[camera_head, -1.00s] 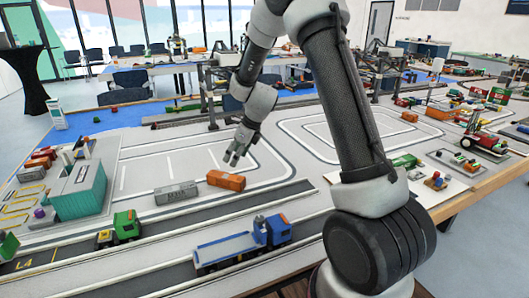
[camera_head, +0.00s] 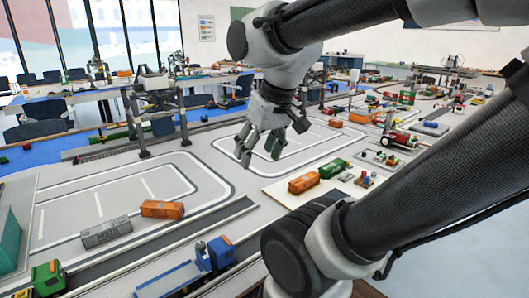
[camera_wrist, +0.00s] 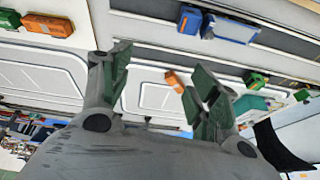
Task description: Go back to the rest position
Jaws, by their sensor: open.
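My gripper (camera_head: 260,150) hangs above the table in the head view, its fingers spread and pointing down with nothing between them. It also shows open and empty in the wrist view (camera_wrist: 160,75). An orange container (camera_head: 304,183) and a green container (camera_head: 334,168) sit on a white board to the right of and below my gripper in the picture. My upper arm crosses the right side of the head view and hides part of the table there.
A gantry crane (camera_head: 160,100) stands at the back left. Another orange container (camera_head: 162,209) and a grey container (camera_head: 107,232) lie on the left of the table. A blue truck (camera_head: 190,272) is at the front. A red vehicle (camera_head: 400,138) stands at the right.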

